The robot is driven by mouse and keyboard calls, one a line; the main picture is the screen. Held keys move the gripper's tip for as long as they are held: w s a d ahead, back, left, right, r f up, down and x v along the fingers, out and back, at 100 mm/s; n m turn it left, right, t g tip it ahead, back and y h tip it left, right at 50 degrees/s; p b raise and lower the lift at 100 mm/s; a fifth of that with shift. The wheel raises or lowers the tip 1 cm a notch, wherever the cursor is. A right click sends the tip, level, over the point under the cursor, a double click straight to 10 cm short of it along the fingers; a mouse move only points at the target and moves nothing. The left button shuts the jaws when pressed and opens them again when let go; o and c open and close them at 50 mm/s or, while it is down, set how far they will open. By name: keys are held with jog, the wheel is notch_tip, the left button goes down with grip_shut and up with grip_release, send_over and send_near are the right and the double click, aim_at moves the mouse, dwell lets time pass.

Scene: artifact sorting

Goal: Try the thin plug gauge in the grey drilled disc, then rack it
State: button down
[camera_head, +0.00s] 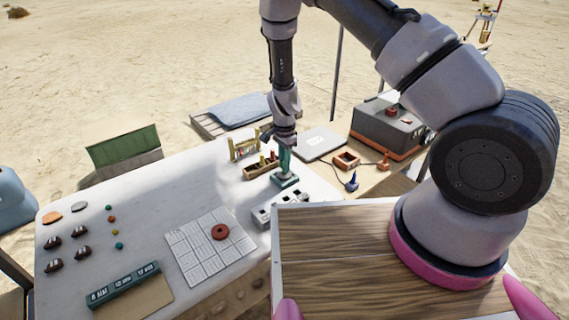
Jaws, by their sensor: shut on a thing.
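My gripper (281,139) points down over the far right part of the pale table. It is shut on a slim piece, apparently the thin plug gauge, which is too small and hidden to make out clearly. Just below it is a teal stand with an upright post and a flat base (286,182). I cannot make out the grey drilled disc; it may be hidden at the stand. Left of the stand is a wooden rack (252,173) with small coloured upright pieces in it. A yellowish frame (241,149) stands behind the rack.
A grey block with dark openings (267,216) sits in front of the stand. A red-brown ring (220,232) lies on a gridded sheet (188,256). A teal labelled strip (122,284) and several dark stones lie left. A grey case (384,128) stands on the right-hand table.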

jog(key=shift+r, duration=0.15)
dwell(0.3)
jog(key=shift+r, duration=2.35)
